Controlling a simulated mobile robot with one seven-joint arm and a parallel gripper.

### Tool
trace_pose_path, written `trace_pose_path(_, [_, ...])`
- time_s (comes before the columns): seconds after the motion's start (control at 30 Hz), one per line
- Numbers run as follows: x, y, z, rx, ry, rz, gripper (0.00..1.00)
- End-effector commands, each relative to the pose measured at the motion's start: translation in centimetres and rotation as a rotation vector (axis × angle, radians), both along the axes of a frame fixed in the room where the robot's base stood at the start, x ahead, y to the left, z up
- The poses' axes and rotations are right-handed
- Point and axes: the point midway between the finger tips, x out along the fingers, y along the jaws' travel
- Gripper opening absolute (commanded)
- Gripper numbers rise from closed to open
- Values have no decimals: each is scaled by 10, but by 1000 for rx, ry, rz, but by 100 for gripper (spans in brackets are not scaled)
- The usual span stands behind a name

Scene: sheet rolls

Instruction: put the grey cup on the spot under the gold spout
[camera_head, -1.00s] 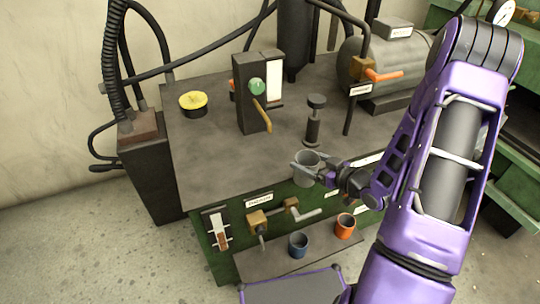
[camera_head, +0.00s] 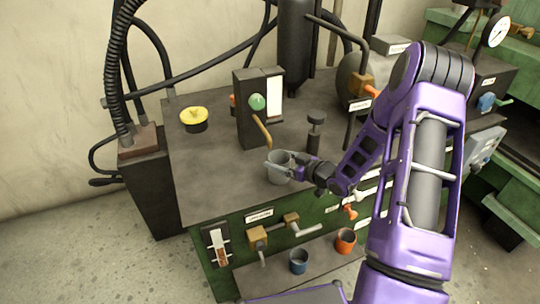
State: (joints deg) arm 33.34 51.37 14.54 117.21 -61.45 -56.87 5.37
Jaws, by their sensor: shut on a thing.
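The grey cup (camera_head: 278,172) is upright in my gripper (camera_head: 280,163), whose fingers are shut around its sides near the rim. The cup is over the dark bench top (camera_head: 215,180), near its front edge. The gold spout (camera_head: 262,132) slants down from the black box with the green knob, and its lower tip is just behind and slightly left of the cup. The spot under the spout cannot be made out. I cannot tell whether the cup touches the bench.
A black post (camera_head: 315,130) stands right of the spout, close behind my gripper. A yellow-topped tin (camera_head: 194,120) sits at the left. A blue cup (camera_head: 298,261) and an orange cup (camera_head: 345,241) stand on the lower shelf. Bare bench lies left of the held cup.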

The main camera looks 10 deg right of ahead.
Motion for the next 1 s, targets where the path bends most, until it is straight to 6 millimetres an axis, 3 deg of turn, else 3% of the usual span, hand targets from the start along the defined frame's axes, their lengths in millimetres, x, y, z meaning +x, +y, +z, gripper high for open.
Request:
trace_pose_path(0.33, [38, 26, -1, 1, -1, 1, 20])
trace_pose_path(0.73, [36, 25, -11, 2, -1, 0, 20])
trace_pose_path(0.77, [36, 25, -10, 1, 0, 0, 86])
trace_pose_path(0.83, [36, 25, -9, 1, 0, 0, 99])
trace_pose_path(1.0, [36, 24, -9, 1, 0, 0, 100])
